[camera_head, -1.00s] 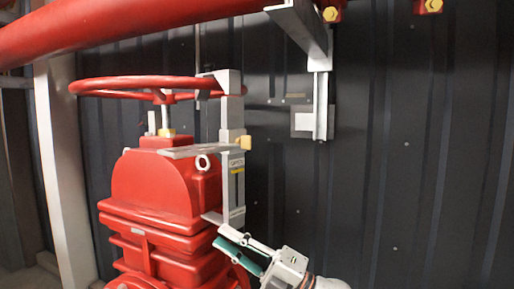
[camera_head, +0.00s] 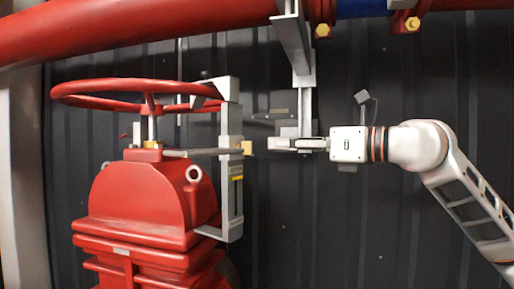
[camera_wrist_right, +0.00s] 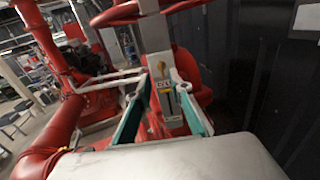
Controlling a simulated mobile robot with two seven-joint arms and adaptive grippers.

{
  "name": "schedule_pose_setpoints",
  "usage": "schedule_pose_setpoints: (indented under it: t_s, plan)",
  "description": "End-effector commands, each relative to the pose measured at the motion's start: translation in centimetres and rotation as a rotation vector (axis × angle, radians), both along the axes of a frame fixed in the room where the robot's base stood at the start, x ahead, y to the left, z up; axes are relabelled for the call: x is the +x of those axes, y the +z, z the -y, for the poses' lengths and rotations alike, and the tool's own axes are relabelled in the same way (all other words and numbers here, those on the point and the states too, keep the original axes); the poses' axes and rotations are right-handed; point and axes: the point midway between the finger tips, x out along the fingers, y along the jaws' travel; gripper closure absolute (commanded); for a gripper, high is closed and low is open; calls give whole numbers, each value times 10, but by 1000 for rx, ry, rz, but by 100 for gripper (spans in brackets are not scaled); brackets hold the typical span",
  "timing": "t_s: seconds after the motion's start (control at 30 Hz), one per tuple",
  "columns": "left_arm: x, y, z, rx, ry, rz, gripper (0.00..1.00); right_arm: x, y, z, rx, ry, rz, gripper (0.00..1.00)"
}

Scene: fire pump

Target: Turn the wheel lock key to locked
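The red handwheel (camera_head: 85,88) sits above the red pump valve body (camera_head: 135,195). A grey lock bracket (camera_head: 231,210) stands upright at the wheel's right side. A small yellow key (camera_head: 247,147) sticks out of the bracket's right side at mid-height. In the right wrist view the yellow key (camera_wrist_right: 161,66) shows ahead, between the fingertips, with a yellow label below it. My right gripper (camera_head: 270,143) points left at the key, level with it and a short gap to its right. Its teal-padded fingers (camera_wrist_right: 160,80) are apart with nothing between them. My left gripper is out of view.
A thick red pipe (camera_head: 150,32) runs overhead. A grey post (camera_head: 305,85) hangs from it just behind my right gripper. A dark corrugated wall (camera_head: 330,220) closes the back. The space below my right arm is clear.

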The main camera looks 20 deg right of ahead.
Motion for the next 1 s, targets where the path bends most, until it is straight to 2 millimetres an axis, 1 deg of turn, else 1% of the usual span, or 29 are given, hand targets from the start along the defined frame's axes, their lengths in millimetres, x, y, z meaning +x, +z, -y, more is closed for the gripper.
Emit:
schedule_pose_setpoints:
  t_s: [0.17, 0.27, 0.4, 0.5, 0.7, 0.93, 0.97, 1.0]
  plan:
    - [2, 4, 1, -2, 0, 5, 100, 13, 2, -11, 1, 0, 1, 79]
    - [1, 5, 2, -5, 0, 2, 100, 26, 3, -21, 1, 1, 1, 79]
    - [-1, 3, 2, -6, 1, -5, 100, 42, 2, -34, 1, 1, 1, 79]
    - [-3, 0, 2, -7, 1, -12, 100, 52, 2, -41, 1, 0, 1, 79]
    - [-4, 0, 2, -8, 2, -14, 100, 60, 1, -47, 0, -1, 0, 79]
    - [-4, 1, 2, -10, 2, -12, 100, 61, 0, -47, -1, -1, 1, 79]
    - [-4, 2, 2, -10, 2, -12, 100, 61, 0, -47, -1, -1, 1, 87]
    - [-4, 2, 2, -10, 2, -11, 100, 61, 0, -47, 0, -1, 0, 97]
